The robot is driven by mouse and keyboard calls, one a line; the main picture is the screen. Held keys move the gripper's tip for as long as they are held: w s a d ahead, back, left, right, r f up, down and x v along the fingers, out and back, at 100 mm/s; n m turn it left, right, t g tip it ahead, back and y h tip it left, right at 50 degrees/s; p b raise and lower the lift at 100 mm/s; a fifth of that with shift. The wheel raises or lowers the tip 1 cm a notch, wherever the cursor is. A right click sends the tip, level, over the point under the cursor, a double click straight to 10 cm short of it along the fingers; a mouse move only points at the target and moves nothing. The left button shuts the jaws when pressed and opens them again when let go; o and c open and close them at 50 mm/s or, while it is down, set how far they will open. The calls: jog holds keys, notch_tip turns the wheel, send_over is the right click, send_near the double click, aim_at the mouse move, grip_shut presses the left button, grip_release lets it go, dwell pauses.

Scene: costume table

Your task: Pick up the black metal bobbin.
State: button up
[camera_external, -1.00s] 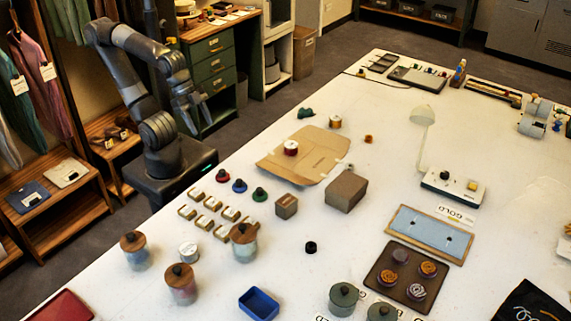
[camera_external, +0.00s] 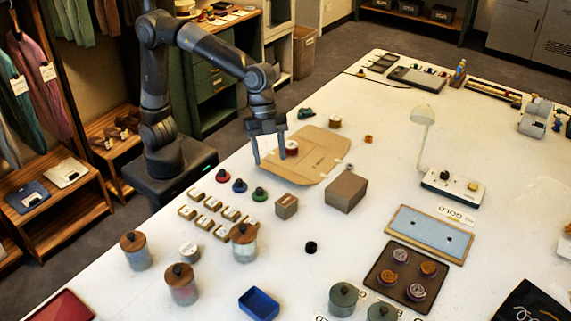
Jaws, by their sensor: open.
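The black metal bobbin (camera_external: 310,247) looks like a small dark cylinder standing on the white table (camera_external: 330,285), right of the small brown box (camera_external: 286,207). My gripper (camera_external: 270,159) points down over the table's left edge area, in front of the flat brown cardboard (camera_external: 318,152) in the picture. It is open, and nothing shows held in it. It is up and to the left of the bobbin, well apart from it. A red spool (camera_external: 292,147) on the cardboard shows close beside the right finger; I cannot tell the gap.
A larger brown box (camera_external: 345,191) stands above the bobbin. Lidded jars (camera_external: 243,243) and a blue tray (camera_external: 259,303) are to its left and below. A brown tray of spools (camera_external: 386,277) lies right. The white lamp (camera_external: 422,150) is tall. Bare table surrounds the bobbin.

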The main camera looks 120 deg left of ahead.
jog(key=w+d+f+m+g+h, duration=0.1)
jog(key=w+f+m, duration=0.1)
jog(key=w+f, duration=0.4)
jog(key=w+d+f+m, duration=0.15)
jog(key=w+f, duration=0.25)
jog(key=w, duration=0.5)
send_over(311, 243)
jog(key=s+a, duration=0.1)
jog(key=s, duration=0.1)
jog(key=shift+m, duration=0.25)
jog(key=f, duration=0.4)
jog(key=shift+w+f, duration=0.25)
jog(key=shift+f, duration=0.15)
jog(key=shift+w+a+x, duration=0.1)
jog(key=shift+a+x, duration=0.05)
jog(key=shift+x, duration=1.2)
jog(key=shift+w+a+x, duration=0.1)
jog(key=shift+a+x, duration=0.05)
jog(key=shift+x, duration=1.2)
jog(key=shift+c, duration=0.4)
jog(key=c, duration=1)
jog(key=shift+o, duration=0.2)
jog(key=shift+r, duration=0.1)
